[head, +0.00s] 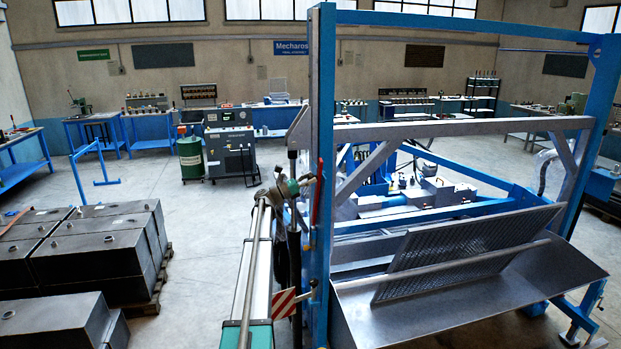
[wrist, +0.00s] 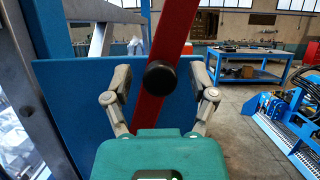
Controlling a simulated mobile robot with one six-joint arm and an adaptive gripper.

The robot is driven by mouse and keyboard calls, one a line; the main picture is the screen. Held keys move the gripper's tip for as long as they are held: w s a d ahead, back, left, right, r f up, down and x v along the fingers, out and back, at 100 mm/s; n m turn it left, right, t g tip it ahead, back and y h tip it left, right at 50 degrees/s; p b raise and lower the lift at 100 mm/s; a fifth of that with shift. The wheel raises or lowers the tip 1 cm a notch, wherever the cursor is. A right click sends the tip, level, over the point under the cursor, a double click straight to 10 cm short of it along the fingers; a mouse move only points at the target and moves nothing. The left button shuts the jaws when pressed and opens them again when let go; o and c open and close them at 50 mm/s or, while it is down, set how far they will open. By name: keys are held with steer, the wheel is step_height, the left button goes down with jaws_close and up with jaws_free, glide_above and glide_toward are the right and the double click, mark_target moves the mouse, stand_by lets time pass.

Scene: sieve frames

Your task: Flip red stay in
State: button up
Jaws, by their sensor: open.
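The red stay (head: 319,192) shows in the head view as a narrow red bar against the near blue upright (head: 323,100) of the sieve frame. In the wrist view the red stay (wrist: 168,38) slants across a blue plate (wrist: 70,85), with a round black knob (wrist: 160,78) on it. My gripper (wrist: 160,86) is open, one finger on each side of the knob and apart from it. In the head view my gripper (head: 291,186) is beside the upright, left of the stay. The stay's lower end is partly hidden behind my gripper in the wrist view.
A perforated sieve panel (head: 470,240) leans over a grey metal tray (head: 480,300) inside the blue frame. Dark metal blocks (head: 90,255) sit on a pallet at the left. A red-and-white striped plate (head: 284,303) is below my gripper. Open floor (head: 190,225) lies left of my arm.

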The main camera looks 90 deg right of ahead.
jaws_close()
stand_by(0.4)
